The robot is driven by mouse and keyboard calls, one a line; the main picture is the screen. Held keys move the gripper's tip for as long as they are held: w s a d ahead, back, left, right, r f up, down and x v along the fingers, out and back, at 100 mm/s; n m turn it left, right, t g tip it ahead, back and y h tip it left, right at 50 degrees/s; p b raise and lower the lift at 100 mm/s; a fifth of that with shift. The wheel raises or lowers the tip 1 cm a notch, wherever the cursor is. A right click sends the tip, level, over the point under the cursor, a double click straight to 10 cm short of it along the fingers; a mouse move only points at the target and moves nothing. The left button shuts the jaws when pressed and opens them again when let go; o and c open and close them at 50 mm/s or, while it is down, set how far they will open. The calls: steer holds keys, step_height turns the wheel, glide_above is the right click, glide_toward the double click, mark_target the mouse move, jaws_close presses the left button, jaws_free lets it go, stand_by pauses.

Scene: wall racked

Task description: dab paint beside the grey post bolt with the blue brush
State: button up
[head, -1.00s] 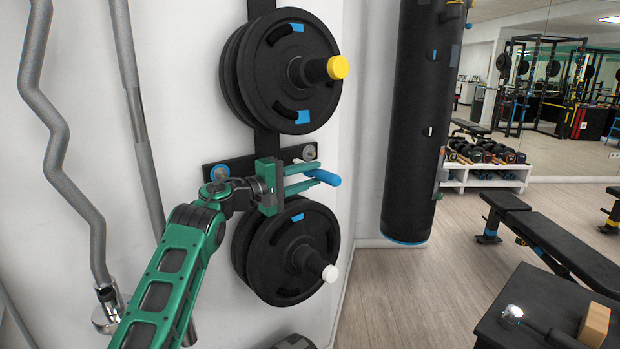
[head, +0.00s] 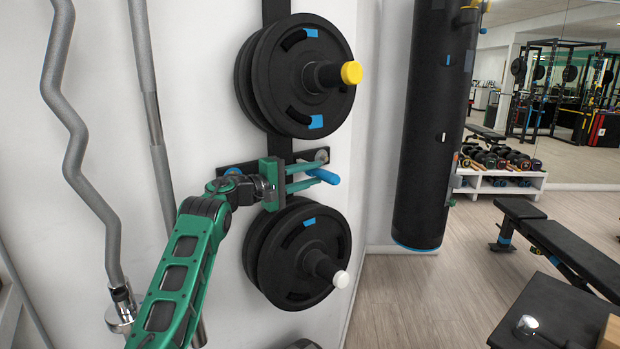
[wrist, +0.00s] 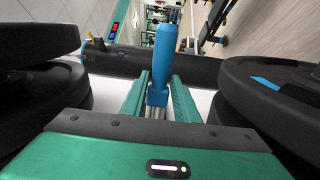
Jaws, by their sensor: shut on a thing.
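My gripper (head: 308,177) is shut on the blue brush (head: 323,176), whose blue handle points out past the fingertips to the right. In the wrist view the blue brush (wrist: 166,48) stands between the two green fingers, its handle away from the palm; its bristle end is hidden low between them. The grey post bolt (head: 322,156) is on the right end of a black wall plate (head: 306,158), just above and behind the fingers. I cannot tell whether the brush touches anything. A blue bolt (head: 232,171) at the plate's left end is partly covered by my arm.
Weight plates hang above (head: 305,75) and below (head: 300,255) my gripper, close to it, on posts with yellow and white ends. A punching bag (head: 432,130) hangs to the right. Open floor (head: 400,300) lies beyond.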

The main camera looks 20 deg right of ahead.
steer(key=c, duration=0.4)
steer(key=shift+w+a, duration=0.2)
steer(key=shift+w, duration=0.3)
steer(key=shift+d, duration=0.15)
steer(key=shift+w+d, duration=0.25)
steer(key=shift+d, duration=0.4)
steer(key=shift+x, duration=3.1)
steer(key=shift+c, duration=0.3)
steer(key=shift+s+d, duration=0.1)
steer(key=shift+c, duration=0.2)
